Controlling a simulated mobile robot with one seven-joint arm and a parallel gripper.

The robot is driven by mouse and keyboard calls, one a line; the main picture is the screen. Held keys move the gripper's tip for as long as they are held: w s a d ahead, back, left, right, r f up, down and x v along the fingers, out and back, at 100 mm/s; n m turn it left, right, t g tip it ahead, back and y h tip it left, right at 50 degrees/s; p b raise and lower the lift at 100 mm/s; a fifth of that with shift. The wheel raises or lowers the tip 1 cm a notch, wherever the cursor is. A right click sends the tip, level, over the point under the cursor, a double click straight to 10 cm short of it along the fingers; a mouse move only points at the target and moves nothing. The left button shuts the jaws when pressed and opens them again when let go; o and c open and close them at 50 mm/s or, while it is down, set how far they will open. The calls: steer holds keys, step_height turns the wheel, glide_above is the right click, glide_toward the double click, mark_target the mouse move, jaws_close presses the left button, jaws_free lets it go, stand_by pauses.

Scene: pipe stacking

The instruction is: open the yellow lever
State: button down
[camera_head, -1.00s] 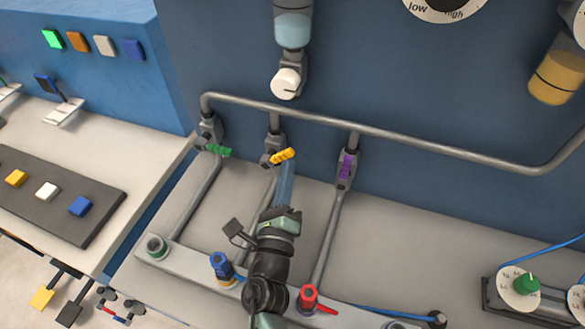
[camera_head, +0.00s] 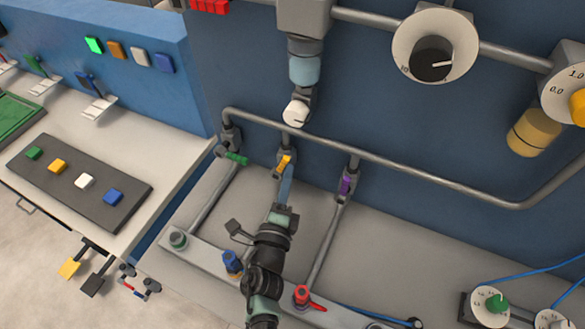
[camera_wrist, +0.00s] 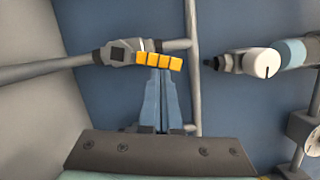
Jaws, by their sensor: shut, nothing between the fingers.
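The yellow lever (camera_head: 284,163) sits on the middle valve of the pipe rack in the head view. It slants steeply, roughly in line with its pipe. In the wrist view the lever (camera_wrist: 158,61) crosses just beyond my fingertips, with the grey valve body (camera_wrist: 118,53) at its left end. My gripper (camera_head: 287,181) is shut and empty, its blue fingers just below the lever. In the wrist view the fingertips of my gripper (camera_wrist: 162,72) reach the lever's edge, partly hidden by it; I cannot tell whether they touch.
A green lever (camera_head: 236,158) is on the left valve and a purple lever (camera_head: 347,184) on the right one. A white knob (camera_head: 295,113) is above. Blue (camera_head: 231,261) and red (camera_head: 302,295) valves stand on the lower manifold near my arm.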

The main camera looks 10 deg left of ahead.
steer(key=shift+w+a+r+n+p, duration=0.15)
steer(key=shift+a+r+n+p, duration=0.25)
steer(key=shift+a+n+p, duration=0.4)
steer(key=shift+d, duration=0.15)
